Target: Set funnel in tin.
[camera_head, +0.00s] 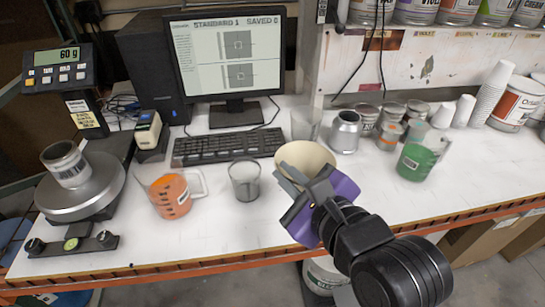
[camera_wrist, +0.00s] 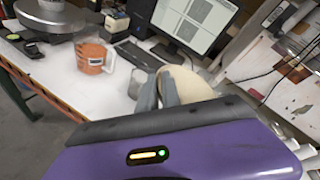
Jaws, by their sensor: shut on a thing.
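A cream funnel (camera_head: 306,157) is held by my gripper (camera_head: 289,178), above the middle of the white bench. In the wrist view the funnel (camera_wrist: 197,84) sits against the grey fingers of my gripper (camera_wrist: 159,90), wide mouth showing; its spout is hidden. An open metal tin (camera_head: 66,162) stands on the round scale (camera_head: 98,190) at the left, well away from the funnel. A silver can with a narrower neck (camera_head: 345,132) stands behind and right of the funnel. I cannot tell which of these is the task's tin.
An orange-filled jug (camera_head: 170,196) and a grey cup (camera_head: 245,178) stand left of my gripper. A green-filled jug (camera_head: 417,160) and several small tins stand at right. A keyboard (camera_head: 228,146) and monitor (camera_head: 228,45) are behind. The bench front right is clear.

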